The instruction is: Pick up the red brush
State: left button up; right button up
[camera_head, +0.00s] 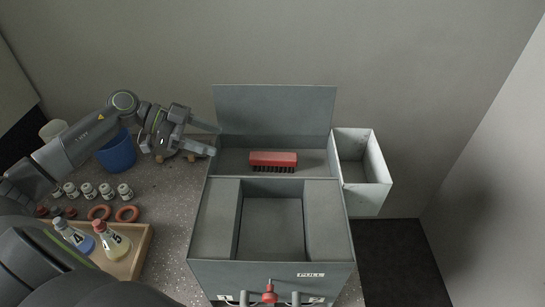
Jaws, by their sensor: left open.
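The red brush (273,159) lies with its dark bristles down in the back recess of the grey box (215,217), in front of the raised back panel. My left gripper (215,140) comes in from the left, above the box's back left edge. Its two fingers are apart and point right toward the brush. Nothing is between them, and they are to the left of the brush, not touching it. My right gripper is not in view.
A white open bin (368,197) is fixed at the box's right side. A raised grey panel (275,108) stands behind the brush. A blue cup (117,153), small bottles (88,190), orange rings (127,214) and a wooden tray (137,250) with flasks are at left.

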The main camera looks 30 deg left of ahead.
pick_arm(q)
jog(key=p, duration=0.2)
send_near(268, 155)
jog(key=shift+x, duration=1.25)
jog(key=shift+d+f, duration=0.45)
jog(key=shift+w+r+p+x, duration=0.15)
jog(key=shift+p+x, duration=0.3)
jog(key=shift+x, duration=0.65)
jog(key=shift+w+r+p+x, duration=0.15)
jog(key=shift+p+x, duration=0.3)
jog(key=shift+x, duration=0.7)
jog(key=shift+w+d+f, duration=0.15)
jog(key=shift+d+f, duration=0.15)
jog(key=shift+d, duration=0.1)
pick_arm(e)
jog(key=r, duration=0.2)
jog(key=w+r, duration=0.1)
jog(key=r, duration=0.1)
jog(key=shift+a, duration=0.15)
pick_arm(q)
jog(key=c, duration=1)
jog(key=shift+c, duration=0.6)
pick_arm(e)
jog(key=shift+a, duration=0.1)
pick_arm(q)
jog(key=shift+r, duration=0.15)
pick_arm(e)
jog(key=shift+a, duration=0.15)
